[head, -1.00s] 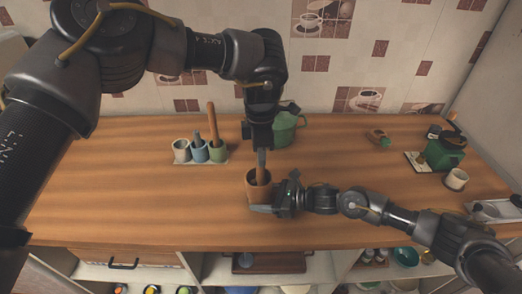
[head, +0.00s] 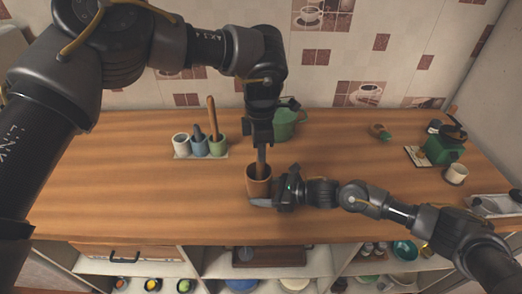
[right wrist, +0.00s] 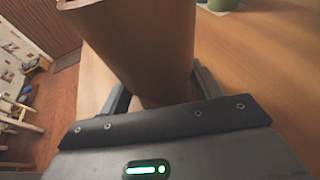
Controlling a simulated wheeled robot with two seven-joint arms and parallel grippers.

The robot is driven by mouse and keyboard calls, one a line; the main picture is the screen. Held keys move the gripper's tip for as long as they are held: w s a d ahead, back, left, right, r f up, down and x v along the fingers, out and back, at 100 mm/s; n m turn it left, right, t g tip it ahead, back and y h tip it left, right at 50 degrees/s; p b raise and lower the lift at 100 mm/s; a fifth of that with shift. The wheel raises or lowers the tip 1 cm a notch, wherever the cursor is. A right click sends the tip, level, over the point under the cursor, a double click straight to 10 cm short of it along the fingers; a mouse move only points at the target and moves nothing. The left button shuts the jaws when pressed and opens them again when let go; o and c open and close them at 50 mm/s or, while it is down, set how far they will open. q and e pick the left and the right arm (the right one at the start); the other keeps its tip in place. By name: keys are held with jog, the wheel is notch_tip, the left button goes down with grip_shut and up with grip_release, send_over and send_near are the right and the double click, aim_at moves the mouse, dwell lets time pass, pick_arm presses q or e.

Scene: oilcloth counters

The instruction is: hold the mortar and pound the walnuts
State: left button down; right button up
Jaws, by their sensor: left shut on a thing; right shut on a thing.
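The mortar (head: 259,186) is a brown, cup-like vessel standing upright near the counter's front edge. My right gripper (head: 266,201) is shut on it from the right, low on its wall; the mortar (right wrist: 150,45) also fills the middle of the right wrist view between the fingers (right wrist: 160,92). My left gripper (head: 261,143) is above the mortar, pointing down, shut on a wooden pestle (head: 261,162). The pestle's lower end is inside the mortar. The walnuts cannot be made out; the mortar's inside is dark.
A green pot (head: 285,122) stands behind. A green grinder (head: 440,150) and a white cup (head: 456,173) are at the far right. The counter's left part is clear.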

pick_arm(q)
jog(key=shift+r, duration=0.55)
jog(key=shift+s+a+r, duration=0.3)
jog(key=shift+s+a, duration=0.05)
jog(key=shift+a, duration=0.35)
jog(key=shift+f, duration=0.15)
jog(key=shift+f, duration=1.15)
jog(key=shift+r, duration=0.15)
